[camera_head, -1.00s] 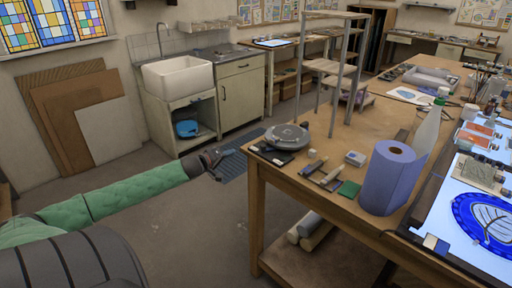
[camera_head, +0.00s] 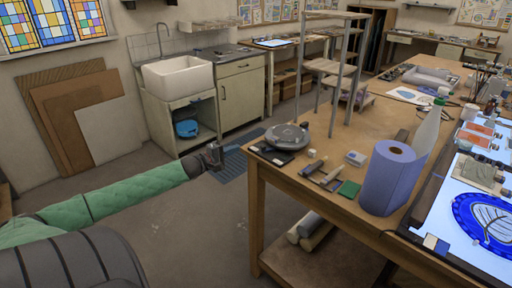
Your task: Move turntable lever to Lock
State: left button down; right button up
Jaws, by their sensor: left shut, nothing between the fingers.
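The turntable (camera_head: 287,136) is a grey round disc near the left corner of the wooden workbench. Its lever is too small to make out. My left gripper (camera_head: 226,152) is at the end of the green-sleeved arm, left of the turntable and apart from it, over the floor beside the bench. It is small and dark, and its fingers are shut and empty. My right gripper does not show.
A wooden rack (camera_head: 333,68) stands behind the turntable. A clear bottle (camera_head: 427,128) and a lit panel are at right.

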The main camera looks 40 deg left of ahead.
aim_at(256, 151)
pick_arm(q)
jog(key=shift+w, duration=0.15)
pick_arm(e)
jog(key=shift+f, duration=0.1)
